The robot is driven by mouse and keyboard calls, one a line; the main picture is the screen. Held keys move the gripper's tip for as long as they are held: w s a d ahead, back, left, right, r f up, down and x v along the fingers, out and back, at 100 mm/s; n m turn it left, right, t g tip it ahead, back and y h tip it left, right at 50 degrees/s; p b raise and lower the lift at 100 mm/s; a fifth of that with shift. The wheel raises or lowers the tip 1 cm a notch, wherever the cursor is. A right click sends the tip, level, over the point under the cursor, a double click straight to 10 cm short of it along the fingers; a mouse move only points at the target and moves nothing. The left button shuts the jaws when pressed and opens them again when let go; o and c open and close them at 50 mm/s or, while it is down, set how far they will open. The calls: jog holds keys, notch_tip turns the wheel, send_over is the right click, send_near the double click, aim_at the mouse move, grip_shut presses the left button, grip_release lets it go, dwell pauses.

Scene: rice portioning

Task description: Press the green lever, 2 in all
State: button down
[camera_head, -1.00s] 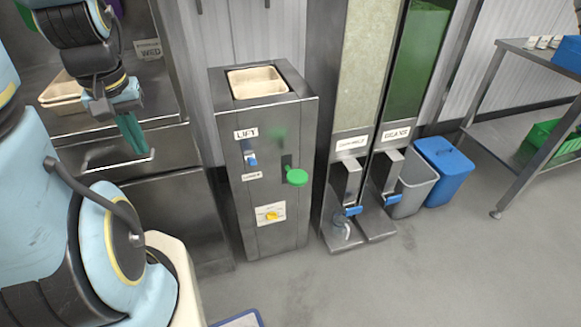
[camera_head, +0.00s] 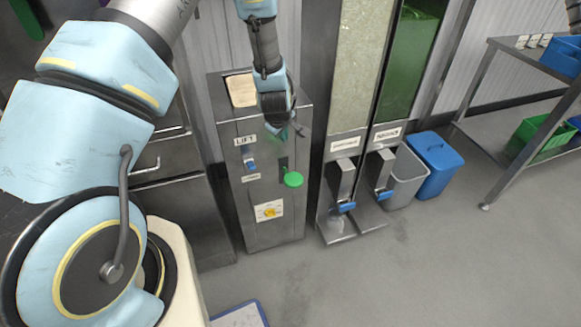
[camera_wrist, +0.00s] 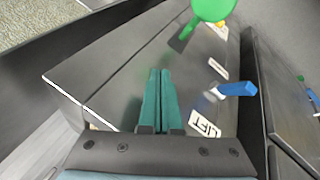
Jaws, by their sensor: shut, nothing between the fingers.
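The green lever (camera_head: 293,179) is a round green paddle on the front of a steel cabinet (camera_head: 262,225), right of the LIFT label. It also shows at the top of the wrist view (camera_wrist: 212,9), beyond my fingertips. My gripper (camera_wrist: 160,72) has two teal fingers, shut together with nothing between them. In the head view my wrist hangs over the cabinet's top, above the lever; there the fingers are mostly hidden. In the wrist view the fingers look apart from the lever.
A blue-tipped switch (camera_head: 250,165) sits left of the lever, with a yellow knob (camera_head: 269,212) below. A cream pan (camera_head: 241,90) is in the cabinet top. Two tall dispensers with blue levers (camera_head: 346,207) stand to the right, beside bins (camera_head: 436,165).

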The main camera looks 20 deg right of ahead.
aim_at(290, 177)
jog(key=shift+s+d+f, duration=0.2)
jog(key=shift+d+f, duration=0.2)
jog(key=shift+d, duration=0.1)
jog(key=shift+f, duration=0.1)
jog(key=f+b, duration=0.1)
jog(key=f, duration=0.1)
jog(key=s+f+b, duration=0.1)
jog(key=f+b, duration=0.1)
jog(key=f, duration=0.1)
jog(key=s+f+b, duration=0.1)
jog(key=f, duration=0.1)
jog(key=shift+s+a+f+b, duration=0.2)
jog(key=shift+f+b, duration=0.1)
jog(key=shift+f, duration=0.05)
jog(key=shift+s+f, duration=0.15)
jog(key=shift+f, duration=0.15)
dwell(1.5)
jog(key=shift+s+f+b, duration=0.1)
jog(key=shift+f+b, duration=0.25)
jog(key=shift+b, duration=0.2)
